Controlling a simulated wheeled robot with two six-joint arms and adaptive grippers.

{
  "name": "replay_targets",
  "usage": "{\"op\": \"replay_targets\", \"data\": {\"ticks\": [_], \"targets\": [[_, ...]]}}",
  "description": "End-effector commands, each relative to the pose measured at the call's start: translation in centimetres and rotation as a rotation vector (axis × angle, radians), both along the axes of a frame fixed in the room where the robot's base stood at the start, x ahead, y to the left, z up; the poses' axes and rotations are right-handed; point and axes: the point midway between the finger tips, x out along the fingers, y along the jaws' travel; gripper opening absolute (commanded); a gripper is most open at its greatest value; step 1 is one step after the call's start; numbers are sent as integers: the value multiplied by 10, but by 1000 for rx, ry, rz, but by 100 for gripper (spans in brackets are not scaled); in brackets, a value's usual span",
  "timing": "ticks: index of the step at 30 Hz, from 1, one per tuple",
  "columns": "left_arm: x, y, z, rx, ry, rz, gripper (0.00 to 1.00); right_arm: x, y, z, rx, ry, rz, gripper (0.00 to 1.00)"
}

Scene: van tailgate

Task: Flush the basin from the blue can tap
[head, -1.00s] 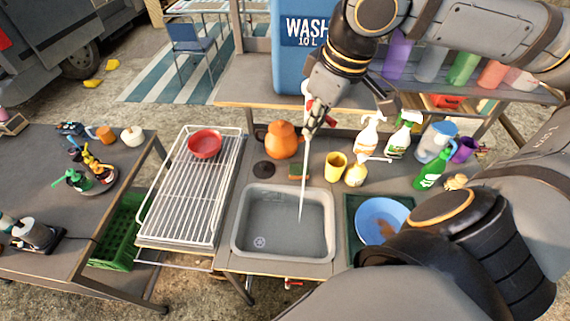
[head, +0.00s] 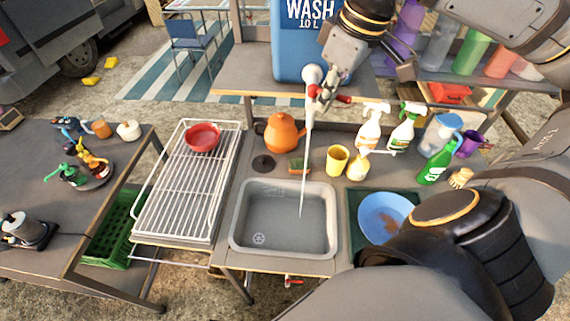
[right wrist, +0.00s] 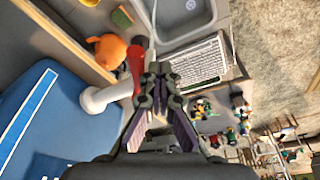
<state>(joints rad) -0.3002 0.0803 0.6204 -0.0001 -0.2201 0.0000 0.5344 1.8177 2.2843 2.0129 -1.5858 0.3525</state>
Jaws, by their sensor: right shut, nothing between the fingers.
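The blue can (head: 300,50), marked WASH 10 L, stands on the shelf above the sink. Its white tap (head: 311,74) has a red lever (head: 343,99), and a thin stream of water (head: 305,160) falls from it into the grey basin (head: 236,225). The basin holds shallow water or a wet floor; I cannot tell which. My right gripper (head: 325,97) is shut and empty beside the tap. In the right wrist view its fingertips (right wrist: 158,70) lie close by the red lever (right wrist: 135,62); contact is unclear. My left gripper is out of view.
Left of the basin is a wire rack (head: 180,185) with a red bowl (head: 203,137). An orange kettle (head: 281,133), yellow cup (head: 337,159) and spray bottles (head: 371,127) stand behind.

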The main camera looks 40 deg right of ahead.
Motion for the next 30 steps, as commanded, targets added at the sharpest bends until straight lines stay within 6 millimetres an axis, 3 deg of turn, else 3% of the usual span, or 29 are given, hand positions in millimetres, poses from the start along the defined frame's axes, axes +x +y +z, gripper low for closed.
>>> {"op": "replay_targets", "data": {"ticks": [7,11,24,30], "targets": [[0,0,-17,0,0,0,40,7,-21,-2,2,0,-2,0],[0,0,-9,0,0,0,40,6,-20,5,0,0,0,0],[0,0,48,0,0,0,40,1,-15,63,1,-1,1,0],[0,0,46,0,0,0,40,0,-14,60,1,0,0,0]]}}
